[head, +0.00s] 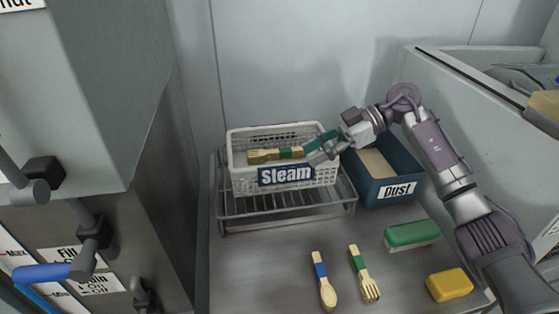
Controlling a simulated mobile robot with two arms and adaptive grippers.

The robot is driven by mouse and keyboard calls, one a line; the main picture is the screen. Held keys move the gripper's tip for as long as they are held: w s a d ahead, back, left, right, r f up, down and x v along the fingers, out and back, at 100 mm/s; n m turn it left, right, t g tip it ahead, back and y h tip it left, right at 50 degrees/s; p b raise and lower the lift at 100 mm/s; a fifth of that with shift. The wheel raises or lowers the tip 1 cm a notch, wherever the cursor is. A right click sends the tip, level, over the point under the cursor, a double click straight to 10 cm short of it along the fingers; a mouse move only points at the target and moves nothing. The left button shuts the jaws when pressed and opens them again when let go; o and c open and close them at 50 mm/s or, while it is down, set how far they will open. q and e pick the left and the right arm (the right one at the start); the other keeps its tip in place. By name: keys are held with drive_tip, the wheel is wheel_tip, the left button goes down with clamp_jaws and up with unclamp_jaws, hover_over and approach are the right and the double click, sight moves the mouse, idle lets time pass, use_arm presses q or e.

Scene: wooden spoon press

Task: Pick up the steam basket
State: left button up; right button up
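The steam basket (240,180) is a white perforated basket with a dark blue "Steam" label on its front. It stands upright on a wire rack (287,222). Wooden cutlery (262,156) with a green band lies inside it. My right gripper (319,148) reaches in from the right, with its fingers at the basket's right end, over or around the rim. The fingers overlap the basket wall in the picture, so I cannot tell whether they grip it. My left gripper is out of view.
A blue "Dust" bin (372,191) stands just right of the basket, under my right wrist. A wooden spoon (325,285), a wooden fork (364,278), a green block (411,235) and a yellow block (450,285) lie on the metal counter (260,275). A grey machine (110,100) stands left.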

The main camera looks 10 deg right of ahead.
sight(294, 163)
drive_tip(key=x, duration=0.5)
drive_tip(key=shift+a+r, duration=0.15)
drive_tip(key=shift+a, duration=0.15)
clamp_jaws()
